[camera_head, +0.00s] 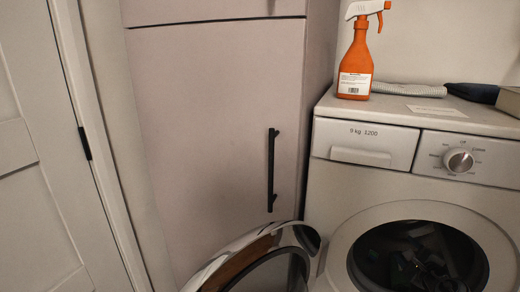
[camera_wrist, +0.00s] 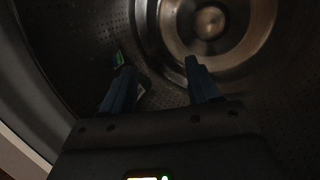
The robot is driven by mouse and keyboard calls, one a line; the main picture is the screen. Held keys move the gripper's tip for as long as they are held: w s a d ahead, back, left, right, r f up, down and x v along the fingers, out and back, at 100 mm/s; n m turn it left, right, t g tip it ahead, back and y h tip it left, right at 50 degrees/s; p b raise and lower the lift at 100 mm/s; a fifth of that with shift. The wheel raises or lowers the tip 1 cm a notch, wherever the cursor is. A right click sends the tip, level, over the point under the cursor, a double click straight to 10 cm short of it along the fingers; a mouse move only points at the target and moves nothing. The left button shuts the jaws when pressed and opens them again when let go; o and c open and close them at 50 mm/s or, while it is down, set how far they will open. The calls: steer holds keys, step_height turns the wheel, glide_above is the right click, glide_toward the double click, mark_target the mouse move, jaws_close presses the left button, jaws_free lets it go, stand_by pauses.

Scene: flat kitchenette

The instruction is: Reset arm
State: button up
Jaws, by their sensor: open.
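My gripper (camera_wrist: 158,66) is open in the wrist view, its two dark blue fingers apart inside the dark, perforated drum (camera_wrist: 95,25) of the washing machine. A small dark object with a green patch (camera_wrist: 117,58) shows beside the left finger; the finger hides part of it, and I cannot tell whether they touch. Nothing is clearly held between the fingers. In the head view the washing machine (camera_head: 335,150) stands at the right, with its round door (camera_head: 235,262) swung open to the left. Dark shapes show inside the opening, too dim to tell apart.
An orange spray bottle (camera_head: 356,70) stands on top of the machine, near a grey hose (camera_head: 408,90) and a dark item (camera_head: 470,92). A tall cabinet (camera_head: 210,120) with a black handle (camera_head: 271,170) is left of the machine. The drum wall surrounds my gripper closely.

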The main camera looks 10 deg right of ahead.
steer(key=s+a+f+m, duration=0.1)
steer(key=a, duration=0.2)
steer(key=s+a+m, duration=0.2)
steer(key=a, duration=0.2)
steer(key=s+a+f+m+t+y, duration=0.1)
steer(key=a+m, duration=0.1)
steer(key=a, duration=0.1)
steer(key=shift+s+a+f, duration=0.15)
steer(key=shift+s+f, duration=0.15)
steer(key=shift+f, duration=0.05)
steer(key=s+a+r+m+t+y, duration=0.1)
steer(key=s+a+r+m, duration=0.1)
steer(key=s+a+m, duration=0.9)
steer(key=s+a+r+m+y, duration=0.1)
steer(key=s+a+r+m, duration=0.1)
steer(key=s+a+m, duration=0.9)
steer(key=s+r+m, duration=0.8)
steer(key=s+m, duration=0.1)
steer(key=s, duration=0.1)
steer(key=s+a+r+m+g+y, duration=0.1)
steer(key=s+r+m, duration=0.7)
steer(key=s, duration=0.3)
steer(key=shift+m+p, duration=0.4)
steer(key=shift+a, duration=0.1)
